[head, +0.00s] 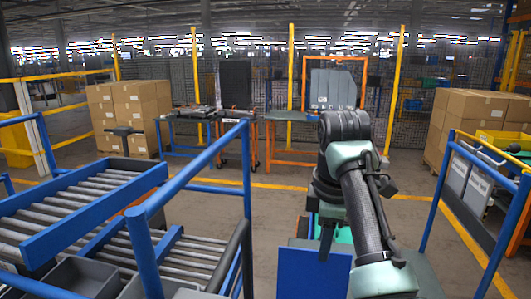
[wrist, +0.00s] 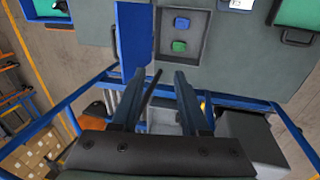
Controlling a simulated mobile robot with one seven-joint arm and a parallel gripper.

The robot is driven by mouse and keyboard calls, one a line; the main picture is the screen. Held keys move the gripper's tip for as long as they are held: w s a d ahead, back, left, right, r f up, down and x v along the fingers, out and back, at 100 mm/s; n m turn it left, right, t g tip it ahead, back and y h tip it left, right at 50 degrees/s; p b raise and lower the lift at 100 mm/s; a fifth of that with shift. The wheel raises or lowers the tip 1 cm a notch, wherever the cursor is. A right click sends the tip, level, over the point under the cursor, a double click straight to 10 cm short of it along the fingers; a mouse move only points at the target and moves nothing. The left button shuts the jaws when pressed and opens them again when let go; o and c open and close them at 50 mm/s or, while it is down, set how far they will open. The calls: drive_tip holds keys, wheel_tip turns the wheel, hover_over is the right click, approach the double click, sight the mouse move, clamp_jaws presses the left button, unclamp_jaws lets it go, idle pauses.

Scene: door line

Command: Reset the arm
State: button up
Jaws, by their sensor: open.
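My arm (head: 350,185) stands folded in the right middle of the head view, with its dark elbow high and its forearm coming down towards the camera. My gripper does not show clearly there. In the wrist view my gripper (wrist: 158,78) has its two dark fingers apart, with nothing held between them. Beyond the fingertips is a grey recessed panel (wrist: 185,55) with a small blue piece (wrist: 181,23) and a small green piece (wrist: 179,46); I cannot tell if these are buttons or blocks. A blue plate (wrist: 132,40) stands beside it.
A blue-framed roller rack (head: 80,205) fills the left foreground. A rack with a blue and yellow frame (head: 490,190) stands close on the right. Stacked cartons (head: 135,105) and workbenches (head: 290,115) stand at the back before a mesh fence. The floor (head: 265,205) between is clear.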

drive_tip(key=w+a+r+m+t+y, duration=0.1)
drive_tip(key=w+a+r+m+t, duration=0.1)
drive_tip(key=w+a+r+t, duration=0.35)
drive_tip(key=a+r+m+t+y, duration=0.2)
drive_tip(key=a+r+m+t, duration=0.2)
drive_tip(key=a+r+t, duration=0.5)
drive_tip(key=s+d+r+m+t+h, duration=0.1)
drive_tip(key=s+r+m+t, duration=0.3)
drive_tip(key=s+r, duration=0.5)
drive_tip(key=s+d+r+m+t+h, duration=0.1)
drive_tip(key=s+r+m+t, duration=0.4)
drive_tip(key=s+r, duration=0.5)
drive_tip(key=s+d+t, duration=0.1)
drive_tip(key=s, duration=0.5)
drive_tip(key=shift+s+d+r+h, duration=0.2)
drive_tip(key=shift+d+r+h, duration=0.1)
drive_tip(key=shift+h, duration=0.1)
